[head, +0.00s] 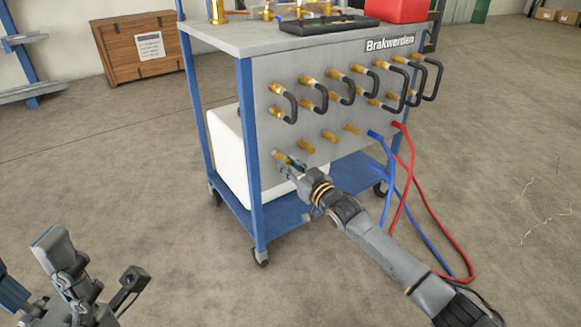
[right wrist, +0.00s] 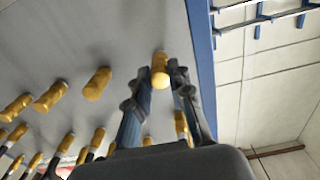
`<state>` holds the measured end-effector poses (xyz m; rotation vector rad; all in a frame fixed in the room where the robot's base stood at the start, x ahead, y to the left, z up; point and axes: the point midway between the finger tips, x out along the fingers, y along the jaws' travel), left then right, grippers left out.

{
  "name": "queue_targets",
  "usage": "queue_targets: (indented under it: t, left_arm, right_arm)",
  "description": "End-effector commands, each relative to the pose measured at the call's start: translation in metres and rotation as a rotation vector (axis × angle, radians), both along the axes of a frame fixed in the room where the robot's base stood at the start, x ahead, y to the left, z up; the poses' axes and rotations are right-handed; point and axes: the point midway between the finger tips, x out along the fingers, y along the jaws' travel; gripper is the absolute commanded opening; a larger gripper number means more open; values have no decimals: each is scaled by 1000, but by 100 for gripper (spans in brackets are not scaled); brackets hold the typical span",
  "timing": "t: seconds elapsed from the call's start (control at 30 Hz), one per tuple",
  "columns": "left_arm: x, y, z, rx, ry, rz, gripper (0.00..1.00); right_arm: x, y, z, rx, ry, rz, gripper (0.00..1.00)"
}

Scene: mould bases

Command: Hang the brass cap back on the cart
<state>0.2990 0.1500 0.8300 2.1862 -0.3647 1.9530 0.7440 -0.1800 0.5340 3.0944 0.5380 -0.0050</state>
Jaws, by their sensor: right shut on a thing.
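The cart (head: 262,70) has a blue frame and a grey side panel with rows of brass fittings. My right gripper (head: 286,160) reaches to the lower left of this panel. Its fingers are shut on the brass cap (head: 279,155). In the right wrist view the cap (right wrist: 160,72) sits between the fingertips, at the panel face near the blue post. It lines up with the row of brass pieces. I cannot tell whether it touches the panel or is seated. Part of my left arm shows at lower left in the head view; its fingers are not clear.
Black hose loops (head: 291,106) bridge the upper fittings. A blue hose (head: 388,180) and a red hose (head: 410,165) hang from the panel's right to the floor, close to my right arm. A white tank (head: 222,140) stands on the lower shelf (head: 290,212). Floor left of the cart is clear.

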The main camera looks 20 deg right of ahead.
Motion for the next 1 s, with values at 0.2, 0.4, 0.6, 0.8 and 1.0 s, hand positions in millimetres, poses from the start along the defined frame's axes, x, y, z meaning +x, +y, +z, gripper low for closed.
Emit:
queue_targets:
  t: [0.2, 0.4, 0.6, 0.8, 1.0]
  left_arm:
    - [0, 0, 0, 1, 2, 0, 67]
    - [0, 0, 0, 1, 2, 0, 67]
    - [0, 0, 0, 2, -1, 0, 67]
    - [1, -1, 0, 3, -2, 0, 67]
    - [1, -1, 2, 5, -8, 0, 67]
  right_arm:
    - [4, 2, 1, 0, -1, 0, 0]
    - [4, 1, 1, 0, -1, 0, 0]
    - [6, 2, 1, 0, -1, 1, 0]
    - [11, 4, 1, 1, -2, 1, 0]
    - [13, 4, 2, 1, -2, 0, 0]
